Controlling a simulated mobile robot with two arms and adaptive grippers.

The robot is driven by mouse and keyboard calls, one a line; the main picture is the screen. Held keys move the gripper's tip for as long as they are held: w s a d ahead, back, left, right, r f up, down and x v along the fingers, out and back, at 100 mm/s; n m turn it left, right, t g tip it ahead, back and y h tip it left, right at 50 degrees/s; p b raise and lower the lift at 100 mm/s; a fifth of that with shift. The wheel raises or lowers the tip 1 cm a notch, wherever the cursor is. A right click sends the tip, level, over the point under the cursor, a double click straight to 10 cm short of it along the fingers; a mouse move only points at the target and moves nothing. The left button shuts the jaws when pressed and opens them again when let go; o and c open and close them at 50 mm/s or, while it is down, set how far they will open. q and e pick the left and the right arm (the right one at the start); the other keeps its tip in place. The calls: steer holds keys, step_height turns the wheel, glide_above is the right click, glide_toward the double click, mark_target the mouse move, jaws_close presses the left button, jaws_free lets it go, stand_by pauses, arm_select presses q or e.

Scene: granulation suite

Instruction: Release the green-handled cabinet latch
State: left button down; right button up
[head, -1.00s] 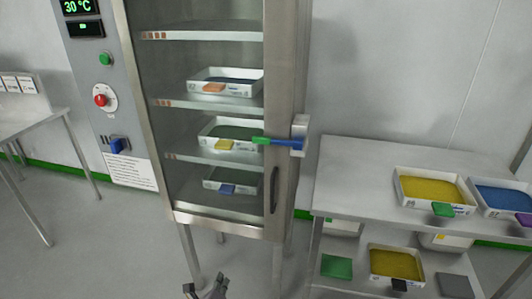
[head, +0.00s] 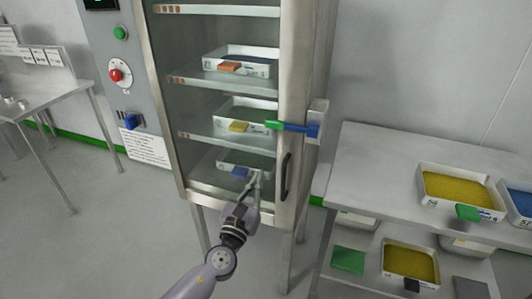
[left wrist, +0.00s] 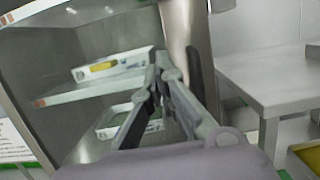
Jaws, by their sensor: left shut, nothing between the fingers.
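The cabinet latch is a blue lever with a green handle (head: 275,125), lying about level across the right edge of the cabinet door. Its blue end meets a grey bracket (head: 317,121) on the cabinet side. My left gripper (head: 257,176) is in front of the lower door glass, below the latch and left of the black door handle (head: 287,177). Its fingers are shut and empty; they also show in the left wrist view (left wrist: 158,62). The latch is not seen in the left wrist view. My right gripper is in no view.
The glass-fronted cabinet (head: 300,60) holds trays on shelves. A steel table (head: 385,155) with trays of yellow and blue material stands at the right. Another table (head: 50,100) stands at the far left. The floor in front is clear.

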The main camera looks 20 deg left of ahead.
mark_target(291, 127)
arm_select(q)
steer(key=p+x, duration=0.1)
steer(key=x, duration=0.9)
steer(key=shift+r, duration=0.1)
steer(key=r+p, duration=0.3)
steer(key=shift+s+r, duration=0.25)
steer(key=shift+r, duration=0.1)
steer(key=shift+w+r, duration=0.1)
steer(key=shift+w, duration=0.05)
